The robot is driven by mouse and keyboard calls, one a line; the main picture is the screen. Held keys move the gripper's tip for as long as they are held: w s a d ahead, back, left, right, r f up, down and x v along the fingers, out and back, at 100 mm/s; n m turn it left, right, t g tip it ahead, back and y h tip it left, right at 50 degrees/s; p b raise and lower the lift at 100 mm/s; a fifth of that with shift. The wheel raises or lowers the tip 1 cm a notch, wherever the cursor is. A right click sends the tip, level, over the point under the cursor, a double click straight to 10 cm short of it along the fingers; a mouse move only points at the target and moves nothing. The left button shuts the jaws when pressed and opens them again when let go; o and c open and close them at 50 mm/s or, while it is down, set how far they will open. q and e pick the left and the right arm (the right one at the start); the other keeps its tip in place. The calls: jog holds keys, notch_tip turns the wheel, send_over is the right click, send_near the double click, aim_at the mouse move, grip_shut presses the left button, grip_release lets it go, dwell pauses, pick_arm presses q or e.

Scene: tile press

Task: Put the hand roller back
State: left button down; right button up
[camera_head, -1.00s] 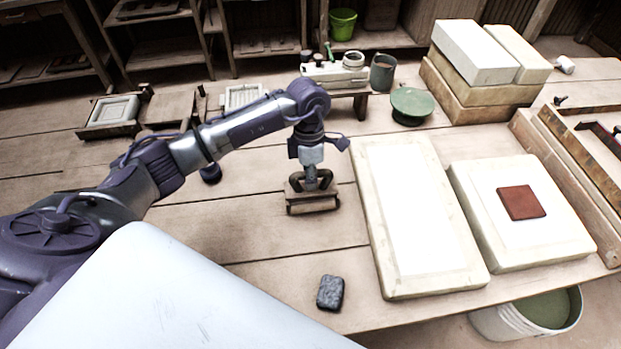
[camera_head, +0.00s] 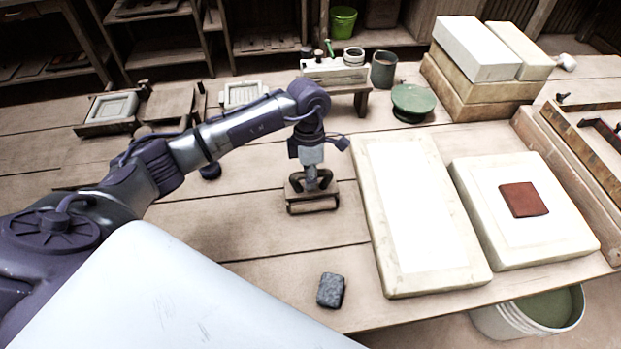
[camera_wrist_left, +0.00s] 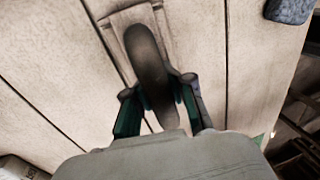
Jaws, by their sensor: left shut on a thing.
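The hand roller (camera_head: 314,204) is at the middle of the wooden table, left of the long white slab. My left gripper (camera_head: 313,183) is above it, pointing down and shut on its handle. In the left wrist view the dark rounded handle (camera_wrist_left: 146,55) lies between the two fingers of the left gripper (camera_wrist_left: 158,90), with a pale wooden part beyond it. The roller is at or very near the table top; I cannot tell whether it touches. Its underside is hidden. My right gripper is not in view.
A long white slab (camera_head: 419,215) and a second slab with a red-brown tile (camera_head: 524,199) lie to the right. A dark grey block (camera_head: 331,291) is near the front edge. A small raised shelf (camera_head: 336,75) and a green round object (camera_head: 412,101) stand behind. Bare table surrounds the roller.

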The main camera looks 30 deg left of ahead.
pick_arm(q)
jog(key=c, duration=0.9)
grip_release()
notch_tip(320, 180, up, 12)
jog(key=w+a, duration=0.1)
jog(key=shift+w+a, duration=0.15)
jog(key=shift+w, duration=0.25)
